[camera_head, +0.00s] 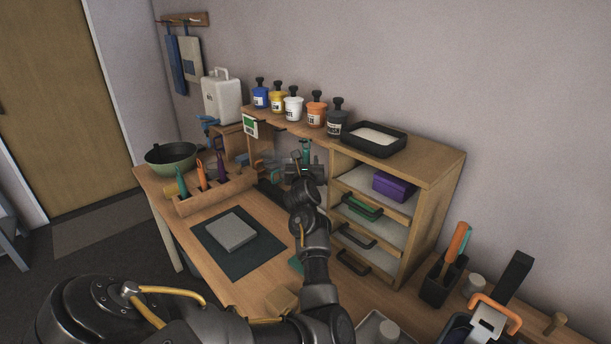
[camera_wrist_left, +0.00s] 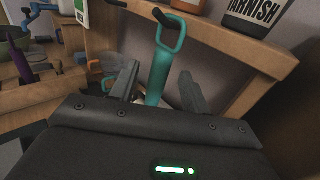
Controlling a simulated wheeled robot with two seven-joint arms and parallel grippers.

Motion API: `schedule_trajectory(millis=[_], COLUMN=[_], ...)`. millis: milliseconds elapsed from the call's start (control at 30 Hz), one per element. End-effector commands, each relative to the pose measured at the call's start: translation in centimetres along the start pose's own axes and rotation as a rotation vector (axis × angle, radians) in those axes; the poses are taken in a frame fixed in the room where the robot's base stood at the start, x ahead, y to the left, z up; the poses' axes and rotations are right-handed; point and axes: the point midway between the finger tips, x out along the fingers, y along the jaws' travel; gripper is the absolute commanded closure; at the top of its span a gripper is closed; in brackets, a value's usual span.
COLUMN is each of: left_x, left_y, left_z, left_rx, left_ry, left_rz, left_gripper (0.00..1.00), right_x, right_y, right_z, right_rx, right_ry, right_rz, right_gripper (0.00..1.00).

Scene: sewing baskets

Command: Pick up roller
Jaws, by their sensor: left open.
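A teal tool with a loop at its top end (camera_wrist_left: 157,72) stands roughly upright in the left wrist view. It looks like the roller's handle, but its lower end is hidden behind my gripper. In the head view only a small teal part (camera_head: 305,146) shows under the shelf top. My left gripper (camera_wrist_left: 158,92) is open, with one finger on each side of the teal handle; I cannot tell whether either touches it. In the head view this gripper (camera_head: 303,168) is at the back of the bench, left of the drawer unit. My right gripper is not in view.
The wooden drawer unit (camera_head: 430,190) stands close right of my left arm. Several ink jars (camera_head: 293,108) and a black tray (camera_head: 374,139) sit on the shelf top. A tool rack (camera_head: 215,194) and a dark mat with a grey block (camera_head: 231,231) lie to the left.

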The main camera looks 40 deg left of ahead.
Motion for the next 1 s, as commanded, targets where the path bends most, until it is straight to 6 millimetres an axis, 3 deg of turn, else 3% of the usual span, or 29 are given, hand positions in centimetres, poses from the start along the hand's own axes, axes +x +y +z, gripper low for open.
schedule_trajectory(millis=[167, 500, 833, 1000], left_x=[0.4, 4.7, 5.3, 5.3], left_y=[0.0, 0.0, 0.0, 0.0], left_z=[0.1, 0.3, 0.2, 0.2], left_rx=[0.001, 0.002, 0.001, 0.001], left_ry=[0.000, 0.001, 0.000, 0.000], left_rz=[0.000, 0.000, 0.000, 0.000], left_gripper=[0.53, 0.53, 0.53, 0.74], right_x=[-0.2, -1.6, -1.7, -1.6], right_y=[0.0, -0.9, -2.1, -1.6], right_z=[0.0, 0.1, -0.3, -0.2], right_rx=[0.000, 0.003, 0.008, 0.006], right_ry=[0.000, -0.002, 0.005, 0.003], right_rz=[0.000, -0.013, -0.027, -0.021], right_gripper=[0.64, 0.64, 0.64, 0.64])
